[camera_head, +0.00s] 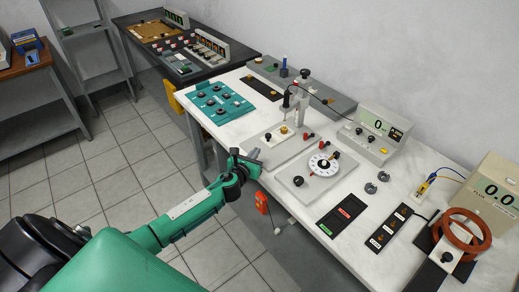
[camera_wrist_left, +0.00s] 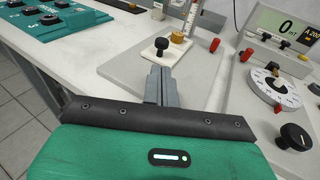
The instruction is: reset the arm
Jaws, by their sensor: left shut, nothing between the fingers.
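My left arm reaches in from the lower left in the head view. My left gripper (camera_head: 254,153) is over the front edge of the white table (camera_head: 385,222). It is shut and empty. In the left wrist view its closed fingers (camera_wrist_left: 160,75) point toward a pale board with a black knob (camera_wrist_left: 161,44). Whether the fingertips touch that board cannot be told. My right gripper is in neither view.
Close by are a dial board (camera_head: 323,164), a teal panel (camera_head: 213,103) and a meter (camera_head: 378,131). A red-brown ring coil (camera_head: 464,232) stands at the right. An orange device (camera_head: 262,203) hangs at the front edge. The tiled floor left of the table is clear.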

